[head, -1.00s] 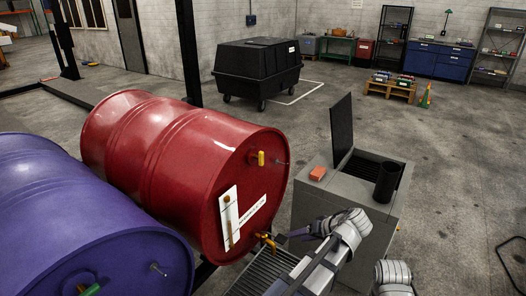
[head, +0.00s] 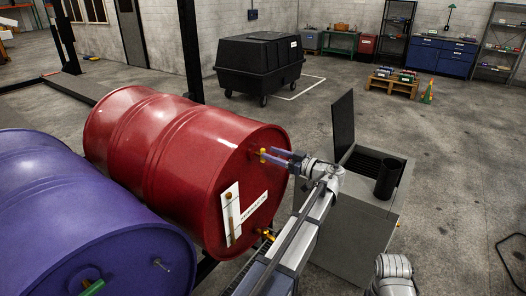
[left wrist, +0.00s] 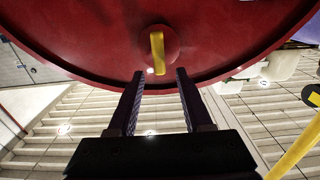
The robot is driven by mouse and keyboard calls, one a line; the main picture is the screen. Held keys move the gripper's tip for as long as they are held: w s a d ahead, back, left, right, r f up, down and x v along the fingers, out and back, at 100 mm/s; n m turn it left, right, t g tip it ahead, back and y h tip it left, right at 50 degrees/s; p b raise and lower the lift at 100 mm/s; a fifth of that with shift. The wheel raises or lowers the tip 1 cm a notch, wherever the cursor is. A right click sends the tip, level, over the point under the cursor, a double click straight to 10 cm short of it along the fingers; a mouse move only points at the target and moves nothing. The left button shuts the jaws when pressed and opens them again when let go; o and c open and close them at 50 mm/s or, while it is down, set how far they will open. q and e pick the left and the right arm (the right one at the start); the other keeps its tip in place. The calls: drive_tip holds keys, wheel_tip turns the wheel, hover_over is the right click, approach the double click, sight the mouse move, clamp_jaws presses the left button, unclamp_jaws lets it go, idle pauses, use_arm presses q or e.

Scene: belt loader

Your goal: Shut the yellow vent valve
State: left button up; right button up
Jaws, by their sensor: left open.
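The red drum (head: 190,165) lies on its side, its end facing right. The yellow vent valve (head: 263,152) is near the top of that end. In the left wrist view the valve's yellow handle (left wrist: 157,50) points up and down in the picture. My left gripper (head: 268,157) is at the valve, open, partly covering it. In the left wrist view the open fingers (left wrist: 160,73) stand just below the handle, one to each side, with nothing between them. Whether they touch it is unclear. My right gripper is out of view.
A lower yellow tap (head: 267,234) and a white strip (head: 230,214) are on the drum's end. A purple drum (head: 80,210) lies at left. A grey cabinet (head: 350,230) with a raised black lid (head: 342,125) stands at right.

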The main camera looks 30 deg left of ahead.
sight(265, 151)
use_arm(q)
drive_tip(key=shift+w+a, duration=0.2)
drive_tip(key=shift+a, duration=1.95)
clamp_jaws()
